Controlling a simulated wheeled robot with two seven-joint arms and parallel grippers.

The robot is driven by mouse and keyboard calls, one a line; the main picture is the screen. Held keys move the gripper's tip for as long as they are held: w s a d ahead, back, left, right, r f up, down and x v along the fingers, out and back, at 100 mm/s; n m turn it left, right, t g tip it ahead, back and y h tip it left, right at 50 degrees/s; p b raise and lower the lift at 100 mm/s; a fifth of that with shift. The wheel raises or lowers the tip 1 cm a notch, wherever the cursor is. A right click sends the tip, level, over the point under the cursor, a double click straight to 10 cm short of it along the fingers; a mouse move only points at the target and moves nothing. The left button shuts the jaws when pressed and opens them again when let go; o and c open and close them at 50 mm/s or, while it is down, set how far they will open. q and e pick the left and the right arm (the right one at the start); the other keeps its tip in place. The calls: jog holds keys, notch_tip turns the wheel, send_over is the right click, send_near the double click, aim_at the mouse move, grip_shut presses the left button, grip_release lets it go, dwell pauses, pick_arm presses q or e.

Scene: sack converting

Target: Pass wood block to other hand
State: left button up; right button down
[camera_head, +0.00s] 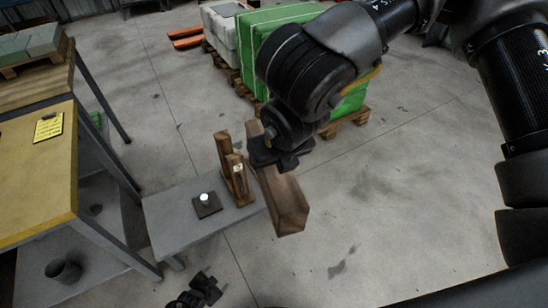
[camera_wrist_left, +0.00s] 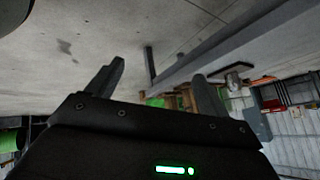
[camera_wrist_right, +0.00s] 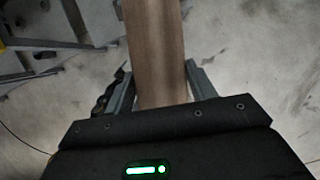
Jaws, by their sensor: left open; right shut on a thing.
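The wood block (camera_head: 290,205) is a long brown bar. In the head view it hangs tilted in my right gripper (camera_head: 281,157), beside the grey bench. In the right wrist view the block (camera_wrist_right: 155,50) runs up between the two fingers of the right gripper (camera_wrist_right: 160,82), which is shut on it. My left gripper (camera_head: 203,288) shows dark at the bottom of the head view, below and apart from the block. In the left wrist view the left gripper (camera_wrist_left: 158,78) has its fingers spread with nothing held between them.
A grey bench (camera_head: 170,225) carries a wooden upright stand (camera_head: 238,178) and a dark plate with a white knob (camera_head: 206,204), close to the block. A yellow-sided table (camera_head: 40,190) stands at left. Green wrapped goods (camera_head: 260,35) stand on a pallet behind. Floor at right is clear.

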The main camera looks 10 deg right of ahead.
pick_arm(q)
jog(key=s+a+f+n+g+y, duration=0.1)
jog(key=s+a+f+n+g, duration=0.1)
jog(key=s, duration=0.8)
jog(key=s+a+f+n+g+y, duration=0.1)
jog(key=s+a+f+n+g, duration=0.1)
jog(key=s+a, duration=0.4)
jog(key=s+a+f+n+g+y, duration=0.1)
jog(key=s+a+f+n, duration=0.3)
jog(key=s, duration=1.1)
jog(key=shift+s+n+g+y, duration=0.15)
jog(key=shift+n+g+y, duration=0.25)
jog(key=shift+g, duration=0.1)
